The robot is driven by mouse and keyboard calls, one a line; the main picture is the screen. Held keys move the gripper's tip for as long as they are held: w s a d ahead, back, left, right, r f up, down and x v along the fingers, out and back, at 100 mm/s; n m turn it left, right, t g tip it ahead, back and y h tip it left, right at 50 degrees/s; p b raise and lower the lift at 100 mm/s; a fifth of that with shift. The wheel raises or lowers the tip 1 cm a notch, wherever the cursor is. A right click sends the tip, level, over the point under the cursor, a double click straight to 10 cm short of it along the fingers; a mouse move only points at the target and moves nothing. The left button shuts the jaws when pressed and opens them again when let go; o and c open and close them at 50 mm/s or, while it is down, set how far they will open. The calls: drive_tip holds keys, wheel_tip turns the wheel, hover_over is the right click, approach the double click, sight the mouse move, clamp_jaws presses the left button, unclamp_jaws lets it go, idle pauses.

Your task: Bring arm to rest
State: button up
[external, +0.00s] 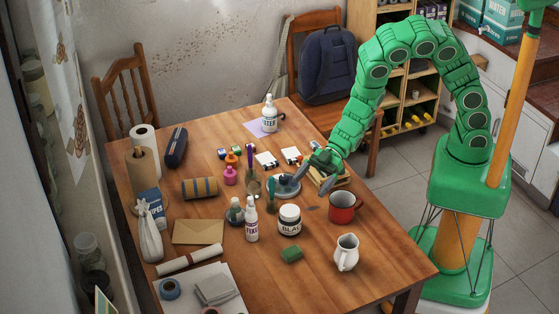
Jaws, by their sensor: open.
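My green arm arches over the right edge of the wooden table (345,265) and reaches down to the tabletop. My gripper (318,180) is open, low over the table, near a small wooden tray or box (342,183) and a grey round dish (287,190). The fingers look empty, though they are small in this view. I cannot tell whether a fingertip touches the tray.
Bottles and small paint pots crowd the table's middle. A chair with a blue backpack (327,65) stands behind. The table's front right corner is clear.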

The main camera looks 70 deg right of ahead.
drive_tip(key=w+d+r+m+t+h, duration=0.2)
drive_tip(key=w+d+r+h, duration=0.15)
drive_tip(key=d, duration=0.35)
drive_tip(key=w+d+r+m+t+h, duration=0.1)
drive_tip(key=w+d+r+h, duration=0.15)
drive_tip(key=w+d, duration=0.4)
drive_tip(key=s+d+r+m+h, duration=0.3)
drive_tip(key=d, duration=0.6)
drive_tip(key=s+d+r+m+h, duration=0.2)
drive_tip(key=s+d+r+h, duration=0.15)
drive_tip(key=d, duration=0.55)
drive_tip(key=s+d+r+m+g+h, duration=0.2)
drive_tip(key=s+d, duration=0.3)
drive_tip(key=s+r+m+g+y, duration=0.1)
drive_tip(key=s+r+m+g, duration=0.1)
drive_tip(key=s, duration=1.2)
drive_tip(key=s+r+m+g, duration=0.2)
drive_tip(key=s+r+g, duration=0.2)
drive_tip(key=s, duration=1)
drive_tip(key=shift+s+d+r+g+y, duration=0.2)
drive_tip(key=shift+r+g+y, duration=0.15)
drive_tip(key=shift+g, duration=0.25)
